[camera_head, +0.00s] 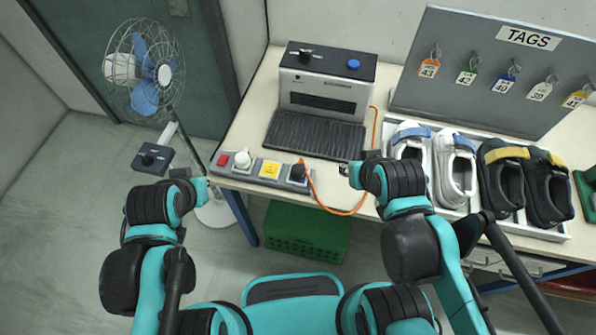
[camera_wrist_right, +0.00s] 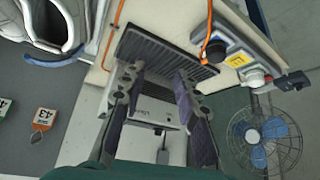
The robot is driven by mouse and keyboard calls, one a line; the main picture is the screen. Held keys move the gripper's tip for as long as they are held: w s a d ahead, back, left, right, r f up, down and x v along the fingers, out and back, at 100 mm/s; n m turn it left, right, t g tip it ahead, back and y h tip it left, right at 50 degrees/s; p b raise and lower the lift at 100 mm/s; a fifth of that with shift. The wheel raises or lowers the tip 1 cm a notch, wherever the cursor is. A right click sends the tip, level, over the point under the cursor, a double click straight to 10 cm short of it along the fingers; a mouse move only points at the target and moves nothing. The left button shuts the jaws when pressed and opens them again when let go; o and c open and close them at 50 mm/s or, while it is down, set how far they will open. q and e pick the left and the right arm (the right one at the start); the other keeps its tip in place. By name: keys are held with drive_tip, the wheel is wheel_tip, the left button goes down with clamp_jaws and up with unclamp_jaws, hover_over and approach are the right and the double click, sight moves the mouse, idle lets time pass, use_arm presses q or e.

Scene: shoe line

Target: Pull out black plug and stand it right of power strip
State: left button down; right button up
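The grey power strip (camera_head: 257,176) lies along the table's front edge. The black plug (camera_head: 298,172), with an orange cord, sits in its right end.
A white plug (camera_head: 242,158), red switch (camera_head: 222,160) and yellow label (camera_head: 270,170) are on the strip. A machine (camera_head: 325,92) with a ribbed black mat (camera_head: 314,134) stands behind. The orange cord (camera_head: 345,212) loops over the edge. A shoe tray (camera_head: 475,218) is at right.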

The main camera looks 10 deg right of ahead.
drive_tip(key=o, duration=0.5)
drive_tip(key=shift+o, duration=0.7)
drive_tip(key=shift+w+a+r, duration=0.1)
drive_tip(key=shift+r, duration=0.05)
drive_tip(key=w+a+f+m+g+p, duration=0.1)
drive_tip(key=w+a+m+g+p, duration=0.1)
drive_tip(key=m, duration=0.4)
drive_tip(key=w+a+m+g+p, duration=0.2)
drive_tip(key=w+a+m+p, duration=0.1)
drive_tip(key=a+m, duration=0.2)
drive_tip(key=w+a+f+m+g+p, duration=0.1)
drive_tip(key=w+a+m+g+p, duration=0.1)
drive_tip(key=m, duration=0.7)
drive_tip(key=shift+w+a+f+g+p, duration=0.15)
drive_tip(key=shift+w+a+f+p, duration=0.15)
drive_tip(key=shift+a, duration=0.25)
drive_tip(key=shift+w+a+f+g+p, duration=0.1)
drive_tip(key=shift+w+a+g+p, duration=0.05)
drive_tip(key=shift+w+a, duration=0.3)
drive_tip(key=shift+a+f+m, duration=0.25)
drive_tip(key=shift+a+m, duration=0.1)
drive_tip(key=shift+m, duration=0.15)
drive_tip(key=shift+a+f+m+g, duration=0.25)
drive_tip(key=shift+f+m+g, duration=0.1)
drive_tip(key=shift+m, duration=0.15)
